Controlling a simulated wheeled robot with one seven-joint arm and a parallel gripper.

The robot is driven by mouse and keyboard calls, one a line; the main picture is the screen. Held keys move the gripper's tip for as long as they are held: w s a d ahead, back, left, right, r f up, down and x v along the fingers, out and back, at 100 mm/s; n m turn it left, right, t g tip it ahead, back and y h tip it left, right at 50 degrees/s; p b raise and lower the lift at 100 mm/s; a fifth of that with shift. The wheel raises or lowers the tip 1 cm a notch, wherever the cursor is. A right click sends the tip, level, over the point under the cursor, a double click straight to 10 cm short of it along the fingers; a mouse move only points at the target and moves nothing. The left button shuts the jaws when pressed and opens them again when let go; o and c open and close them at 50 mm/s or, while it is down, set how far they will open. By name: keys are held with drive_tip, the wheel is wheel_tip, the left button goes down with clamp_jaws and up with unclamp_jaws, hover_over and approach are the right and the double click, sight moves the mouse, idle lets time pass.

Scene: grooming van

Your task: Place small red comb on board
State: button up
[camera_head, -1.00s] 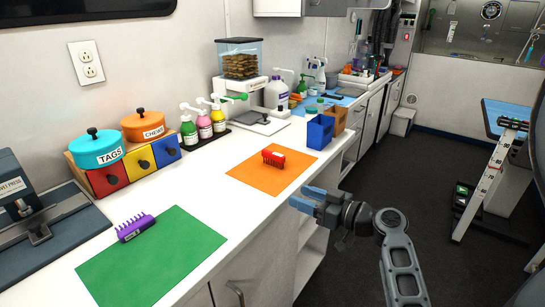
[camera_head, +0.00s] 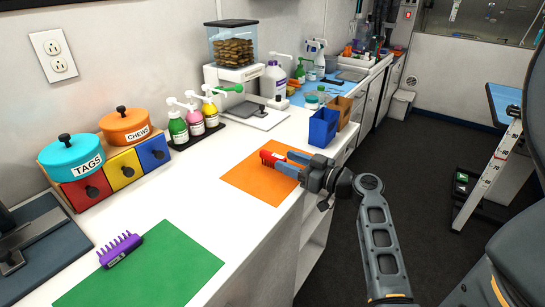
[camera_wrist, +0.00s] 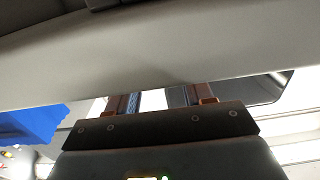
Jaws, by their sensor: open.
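The small red comb (camera_head: 270,158) lies on the orange board (camera_head: 256,184) on the white counter, near the board's far edge. My gripper (camera_head: 295,162) is open, with its blue fingers reaching in from the right at the comb's right end. The fingers hide part of the comb, and I cannot tell whether they touch it. In the wrist view the two fingers of my gripper (camera_wrist: 160,100) stand apart, and the comb cannot be made out. A green board (camera_head: 150,270) lies nearer on the counter, with a purple comb (camera_head: 120,249) at its left edge.
Blue (camera_head: 323,128) and orange-brown bins stand just beyond my gripper at the counter's edge. Pump bottles (camera_head: 195,119), a treat dispenser (camera_head: 237,55), and a drawer unit with two pots line the wall. The counter between the boards is clear.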

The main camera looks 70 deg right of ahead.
sight(286, 160)
drive_tip(key=shift+p+x, duration=0.35)
drive_tip(key=shift+x, duration=1.25)
clamp_jaws()
